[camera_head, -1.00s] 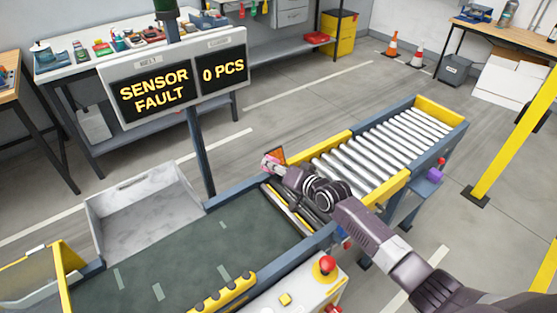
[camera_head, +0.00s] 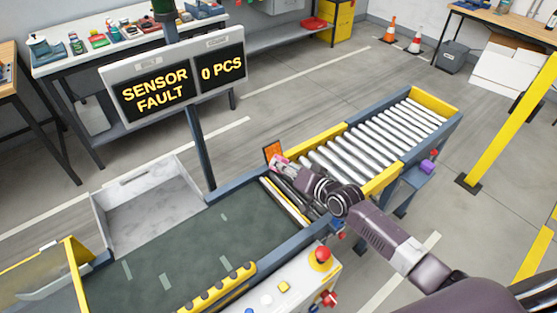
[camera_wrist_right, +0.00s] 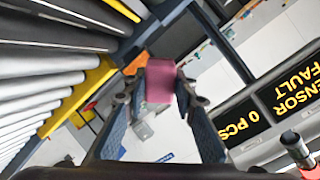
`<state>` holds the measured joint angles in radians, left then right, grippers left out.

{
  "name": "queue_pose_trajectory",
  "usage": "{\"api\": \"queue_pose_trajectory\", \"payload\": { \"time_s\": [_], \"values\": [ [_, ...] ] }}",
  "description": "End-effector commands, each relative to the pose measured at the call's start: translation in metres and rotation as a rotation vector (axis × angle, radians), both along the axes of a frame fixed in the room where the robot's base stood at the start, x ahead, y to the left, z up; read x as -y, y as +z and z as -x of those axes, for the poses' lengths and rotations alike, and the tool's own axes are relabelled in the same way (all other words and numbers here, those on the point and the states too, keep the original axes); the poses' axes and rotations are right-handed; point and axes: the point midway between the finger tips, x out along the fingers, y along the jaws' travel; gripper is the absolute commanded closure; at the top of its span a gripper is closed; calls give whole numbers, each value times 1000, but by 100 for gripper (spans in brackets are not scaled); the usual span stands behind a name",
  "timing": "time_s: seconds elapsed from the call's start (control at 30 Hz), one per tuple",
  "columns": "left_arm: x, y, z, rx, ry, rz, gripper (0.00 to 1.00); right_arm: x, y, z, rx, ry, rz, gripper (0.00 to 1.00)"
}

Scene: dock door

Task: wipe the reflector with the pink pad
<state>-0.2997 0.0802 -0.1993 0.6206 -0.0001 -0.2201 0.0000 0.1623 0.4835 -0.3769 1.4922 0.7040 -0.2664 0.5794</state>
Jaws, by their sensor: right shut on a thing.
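The orange reflector (camera_head: 273,150) stands upright on the far rail of the conveyor, where the belt meets the rollers. My right gripper (camera_head: 284,166) is beside its lower right, shut on the pink pad (camera_head: 278,160). In the right wrist view the pink pad (camera_wrist_right: 160,82) sits between the two fingertips, and part of an orange surface (camera_wrist_right: 104,92) shows behind and left of it. I cannot tell whether the pad touches the reflector. My left gripper is not in view.
A sign reading SENSOR FAULT (camera_head: 155,92) stands on a post behind the belt (camera_head: 200,255). Rollers (camera_head: 375,145) with yellow rails lie to the right. A control box with a red button (camera_head: 320,256) is in front. A grey bin (camera_head: 150,205) is at the left.

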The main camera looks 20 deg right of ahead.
Motion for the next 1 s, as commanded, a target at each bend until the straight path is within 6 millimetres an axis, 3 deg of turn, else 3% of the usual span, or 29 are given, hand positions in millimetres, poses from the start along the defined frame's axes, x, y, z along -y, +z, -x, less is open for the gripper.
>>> {"api": "queue_pose_trajectory", "payload": {
  "time_s": [0.37,0.7,1.0],
  "values": [
    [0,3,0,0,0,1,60,1,1,3,0,0,1,94],
    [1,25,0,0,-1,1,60,10,12,26,-1,0,1,94],
    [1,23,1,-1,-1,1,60,10,10,27,0,0,1,94]
  ]
}}
